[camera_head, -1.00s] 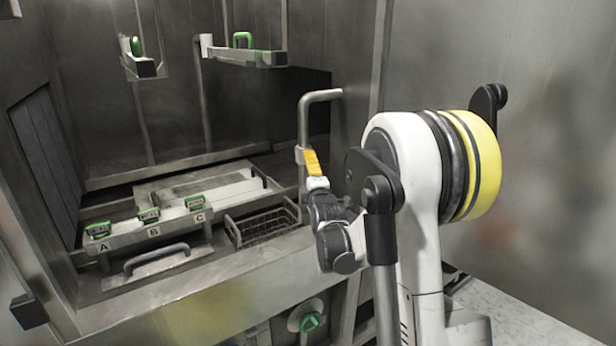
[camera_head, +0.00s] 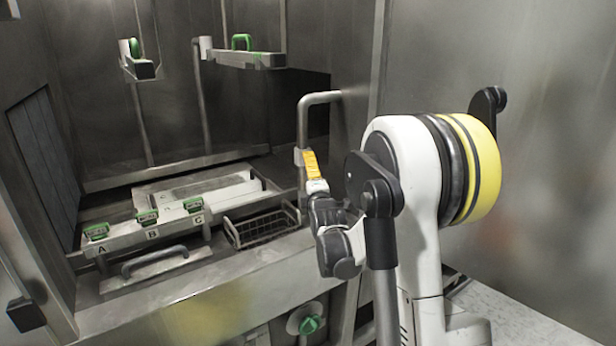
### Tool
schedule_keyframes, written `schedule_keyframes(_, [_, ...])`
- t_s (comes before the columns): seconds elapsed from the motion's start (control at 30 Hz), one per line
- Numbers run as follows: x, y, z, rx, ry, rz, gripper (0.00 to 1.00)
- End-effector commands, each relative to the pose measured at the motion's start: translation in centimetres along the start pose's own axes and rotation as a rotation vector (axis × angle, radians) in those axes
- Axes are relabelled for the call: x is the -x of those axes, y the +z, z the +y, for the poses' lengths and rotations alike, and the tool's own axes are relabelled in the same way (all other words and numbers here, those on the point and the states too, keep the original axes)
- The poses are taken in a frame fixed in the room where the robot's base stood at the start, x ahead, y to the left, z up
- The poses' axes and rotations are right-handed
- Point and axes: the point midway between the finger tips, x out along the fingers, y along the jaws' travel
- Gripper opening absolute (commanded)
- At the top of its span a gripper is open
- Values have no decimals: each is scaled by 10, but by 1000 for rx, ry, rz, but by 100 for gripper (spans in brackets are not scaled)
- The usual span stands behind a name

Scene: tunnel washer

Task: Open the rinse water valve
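A bent grey pipe (camera_head: 303,122) comes out of the wall near the middle and runs down to the washer's right end. A yellow lever-like part (camera_head: 311,163) shows beside its lower end. A green knob (camera_head: 310,325) on a round pale plate sits low on the front panel. I cannot tell for sure which of these is the rinse water valve. The dark end of my arm, with my gripper (camera_head: 318,188), is just below the yellow part, close to or touching it. The fingers are too small and hidden to tell whether they are open or shut.
Green-clipped slots lettered A, B and others (camera_head: 148,217) line the ledge at left. Two brackets with green clips (camera_head: 241,42) hang above. A wall stands close on the right.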

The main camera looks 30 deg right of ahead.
Motion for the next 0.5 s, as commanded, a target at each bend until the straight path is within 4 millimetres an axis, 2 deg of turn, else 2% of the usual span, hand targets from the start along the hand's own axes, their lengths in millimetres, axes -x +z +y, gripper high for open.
schedule_keyframes(0.17, [27, 0, 0, 0, 0, 0, 100])
schedule_keyframes(0.4, [82, 0, 0, 0, 0, 0, 100])
schedule_keyframes(0.5, [99, 0, 0, 2, 0, 0, 100])
